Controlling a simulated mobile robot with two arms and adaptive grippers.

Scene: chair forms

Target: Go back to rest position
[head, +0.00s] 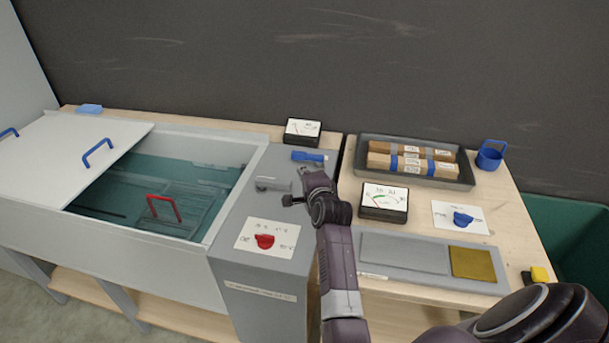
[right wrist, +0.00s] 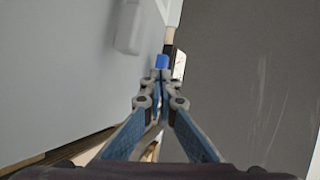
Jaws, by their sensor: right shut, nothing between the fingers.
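My right arm reaches up the middle of the head view, and its gripper (head: 307,172) is over the grey top of the tank's control panel (head: 250,212). In the right wrist view the fingertips (right wrist: 160,76) are together with nothing between them. A blue handle-like piece (head: 309,156) lies just beyond the gripper; a blue patch (right wrist: 162,61) shows past the fingertips in the wrist view. A grey handle-like fitting (head: 272,184) is just left of the gripper. My left gripper is out of view.
A water tank (head: 165,245) with a partly open white lid (head: 75,150) stands at left; a red handle (head: 163,207) shows inside.

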